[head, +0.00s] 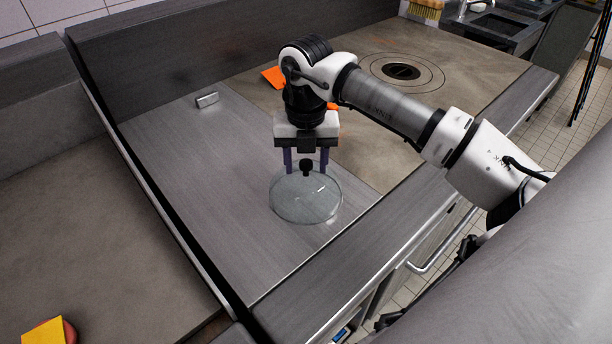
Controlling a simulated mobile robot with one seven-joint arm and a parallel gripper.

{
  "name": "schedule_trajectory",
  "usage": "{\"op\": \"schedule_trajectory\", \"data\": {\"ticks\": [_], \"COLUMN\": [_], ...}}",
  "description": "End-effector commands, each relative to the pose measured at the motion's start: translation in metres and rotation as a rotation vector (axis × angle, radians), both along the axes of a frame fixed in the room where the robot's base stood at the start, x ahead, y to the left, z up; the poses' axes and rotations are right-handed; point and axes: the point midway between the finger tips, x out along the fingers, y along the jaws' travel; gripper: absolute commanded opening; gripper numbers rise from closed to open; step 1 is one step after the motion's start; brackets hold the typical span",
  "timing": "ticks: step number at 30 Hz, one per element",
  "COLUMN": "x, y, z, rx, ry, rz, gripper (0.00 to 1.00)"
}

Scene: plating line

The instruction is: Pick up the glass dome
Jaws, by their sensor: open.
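The glass dome (308,205) is a clear, round, shallow cover with a black knob (306,167) on top. It rests on the grey counter in the middle of the head view. My gripper (307,168) points down directly over the dome. Its two dark purple fingers are apart, one on each side of the knob. I cannot tell whether either finger touches the knob or the glass.
An orange item (272,77) lies behind my arm, partly hidden. A small metal block (207,100) sits at the back left. A round burner (402,71) is at the back right. A yellow and red item (48,332) is at the lower left. The counter left of the dome is clear.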

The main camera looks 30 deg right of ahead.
Motion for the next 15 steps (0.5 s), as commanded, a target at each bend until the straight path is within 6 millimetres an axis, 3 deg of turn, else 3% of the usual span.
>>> {"op": "schedule_trajectory", "data": {"ticks": [8, 15], "x": [-0.0002, -0.0001], "y": [0.0001, 0.0001], "z": [-0.0053, -0.0049], "rx": [-0.001, -0.001], "ry": [0.000, 0.000], "rz": [0.000, 0.000], "gripper": [0.50, 0.20]}}
